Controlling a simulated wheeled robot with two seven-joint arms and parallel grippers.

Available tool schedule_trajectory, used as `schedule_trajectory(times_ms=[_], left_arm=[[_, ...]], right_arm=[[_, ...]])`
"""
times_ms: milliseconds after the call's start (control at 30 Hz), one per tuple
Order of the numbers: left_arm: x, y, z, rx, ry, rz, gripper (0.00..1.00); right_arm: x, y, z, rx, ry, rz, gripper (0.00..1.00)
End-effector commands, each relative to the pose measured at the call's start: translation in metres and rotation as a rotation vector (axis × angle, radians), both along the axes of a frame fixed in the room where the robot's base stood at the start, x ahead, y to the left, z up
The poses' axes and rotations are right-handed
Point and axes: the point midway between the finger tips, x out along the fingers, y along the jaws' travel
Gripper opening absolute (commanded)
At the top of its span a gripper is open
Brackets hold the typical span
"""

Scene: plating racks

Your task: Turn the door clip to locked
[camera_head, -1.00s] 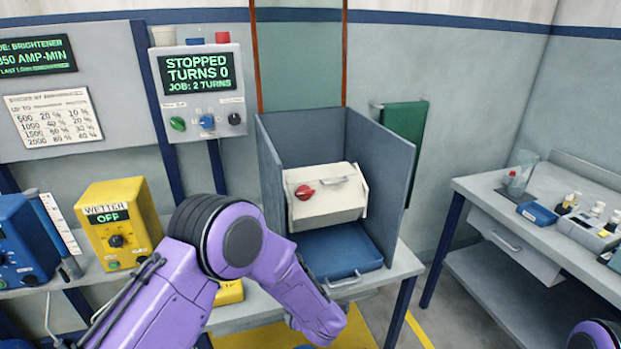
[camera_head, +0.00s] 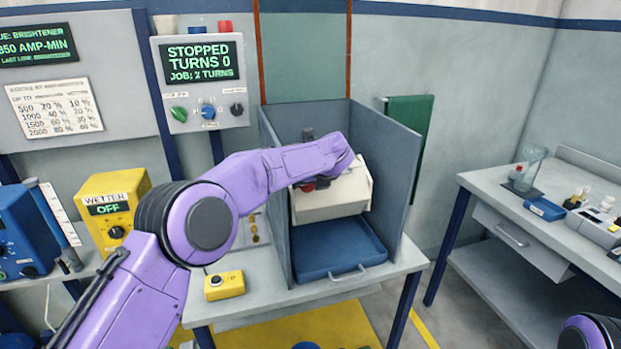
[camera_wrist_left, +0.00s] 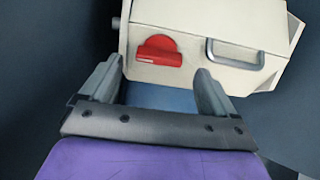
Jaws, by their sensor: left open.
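The red door clip (camera_wrist_left: 158,50) sits on the white box's front face, left of the grey handle (camera_wrist_left: 236,52), in the left wrist view. In the head view only a bit of the clip (camera_head: 308,187) shows beside my arm. The white box (camera_head: 328,207) stands inside the grey-blue booth above a blue tray. My left gripper (camera_wrist_left: 158,84) is open, its two fingers apart and pointing toward the clip, with nothing between the tips. In the head view my left forearm hides part of the box, and the fingers cannot be seen. My right gripper is not in view.
Grey-blue booth walls (camera_head: 384,160) enclose the box at both sides. The blue tray (camera_head: 325,250) sits below it on the bench. A small yellow button box (camera_head: 224,285) is left of the booth. A control panel reads STOPPED, TURNS 0 (camera_head: 198,62).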

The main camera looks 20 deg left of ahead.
Motion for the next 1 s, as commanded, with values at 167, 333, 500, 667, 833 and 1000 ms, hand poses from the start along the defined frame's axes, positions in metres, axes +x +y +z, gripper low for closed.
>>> schedule_trajectory(times_ms=[167,333,500,667,833,1000], left_arm=[[0.013,0.009,-0.015,0.001,0.001,0.0,0.89],[0.016,0.011,-0.019,0.002,0.0,-0.001,0.89],[0.016,0.011,-0.019,0.002,0.0,-0.001,0.76],[0.016,0.011,-0.019,0.003,0.001,-0.001,0.33],[0.016,0.011,-0.019,0.006,0.003,-0.004,0.33],[0.016,0.011,-0.017,0.034,0.022,-0.026,0.33]], right_arm=[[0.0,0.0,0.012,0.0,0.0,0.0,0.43],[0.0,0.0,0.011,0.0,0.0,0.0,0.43],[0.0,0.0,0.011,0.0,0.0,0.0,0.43],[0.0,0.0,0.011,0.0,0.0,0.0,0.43],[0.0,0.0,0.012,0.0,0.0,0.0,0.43],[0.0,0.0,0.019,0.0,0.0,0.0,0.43]])
